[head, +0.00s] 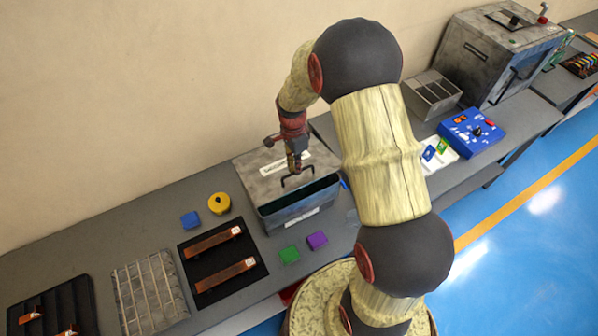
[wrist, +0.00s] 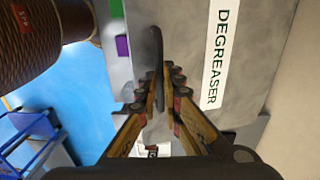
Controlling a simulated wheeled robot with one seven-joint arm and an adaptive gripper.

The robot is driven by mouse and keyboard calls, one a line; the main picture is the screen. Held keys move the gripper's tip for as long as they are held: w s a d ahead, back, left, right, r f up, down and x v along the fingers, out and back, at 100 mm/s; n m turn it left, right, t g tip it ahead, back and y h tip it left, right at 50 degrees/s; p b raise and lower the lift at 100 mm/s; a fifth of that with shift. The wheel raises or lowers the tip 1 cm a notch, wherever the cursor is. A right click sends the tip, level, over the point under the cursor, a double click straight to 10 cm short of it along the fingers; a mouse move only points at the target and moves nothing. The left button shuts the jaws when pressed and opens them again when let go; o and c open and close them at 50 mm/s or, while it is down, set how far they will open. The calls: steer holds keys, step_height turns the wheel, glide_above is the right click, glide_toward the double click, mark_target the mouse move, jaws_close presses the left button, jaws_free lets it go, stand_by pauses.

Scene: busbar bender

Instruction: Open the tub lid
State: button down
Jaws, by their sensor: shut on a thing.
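The tub (head: 287,216) stands on the bench in the head view. Its grey lid (head: 262,180) has a white label, which reads DEGREASER in the wrist view (wrist: 218,55). Dark interior shows in front of the lid, so the tub is at least partly open. A black bar handle (head: 297,180) is on the lid's front part. My gripper (head: 294,168) is at this handle from above. In the wrist view my gripper's fingers (wrist: 161,92) are shut on the dark handle (wrist: 154,45). The lid's exact tilt is hard to tell.
Purple (head: 317,240) and green (head: 289,255) blocks lie in front of the tub. A yellow round part (head: 219,203) and a blue block (head: 190,220) lie left, near a black mat (head: 250,271) with copper bars. A blue control box (head: 472,134) is at right.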

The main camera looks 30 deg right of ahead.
steer(key=c, duration=2.6)
jaws_free()
steer(key=w+r, duration=0.2)
steer(key=r, duration=0.1)
steer(key=shift+r+p, duration=0.1)
steer(key=shift+p, duration=0.2)
steer(key=shift+o, duration=1.4)
steer(key=shift+w, duration=0.2)
steer(key=o, duration=0.4)
steer(key=shift+s, duration=0.1)
step_height(320, 180, up, 12)
steer(key=w, duration=0.1)
